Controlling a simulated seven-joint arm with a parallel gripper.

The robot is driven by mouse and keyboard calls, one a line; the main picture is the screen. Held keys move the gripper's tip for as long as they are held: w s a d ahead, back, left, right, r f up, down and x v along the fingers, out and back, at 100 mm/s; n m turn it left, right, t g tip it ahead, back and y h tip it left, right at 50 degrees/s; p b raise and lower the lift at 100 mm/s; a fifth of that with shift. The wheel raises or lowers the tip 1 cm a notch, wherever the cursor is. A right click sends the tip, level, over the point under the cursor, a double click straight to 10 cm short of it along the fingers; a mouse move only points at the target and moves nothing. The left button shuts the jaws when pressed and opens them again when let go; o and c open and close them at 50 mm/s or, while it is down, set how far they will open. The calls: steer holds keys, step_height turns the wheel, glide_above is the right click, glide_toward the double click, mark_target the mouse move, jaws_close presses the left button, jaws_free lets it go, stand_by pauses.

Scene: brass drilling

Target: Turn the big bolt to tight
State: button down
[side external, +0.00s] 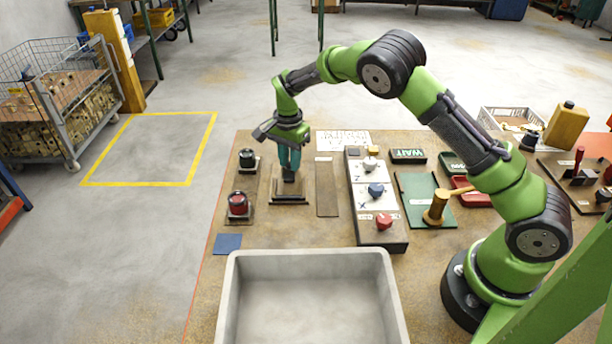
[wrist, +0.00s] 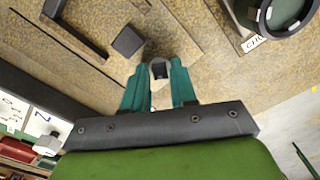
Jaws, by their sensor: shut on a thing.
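My gripper (side external: 289,166) points down over a small plate (side external: 290,199) near the table's far edge. Its teal fingers are shut on a small piece with a pale rim and dark middle, seen between the fingertips in the wrist view (wrist: 159,72). I take this piece to be the head of the big bolt (wrist: 159,70); the fingers hide most of it. A dark block (side external: 289,176) shows just under the fingertips in the side view. How far the bolt is turned cannot be told.
A black knob (side external: 246,158) and a red knob (side external: 238,204) stand on bases left of the plate. A large grey bin (side external: 310,262) is in front.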

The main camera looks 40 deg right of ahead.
steer(key=shift+m, duration=1.2)
steer(key=c, duration=0.9)
jaws_free()
step_height(320, 180, up, 17)
steer(key=shift+f, duration=0.1)
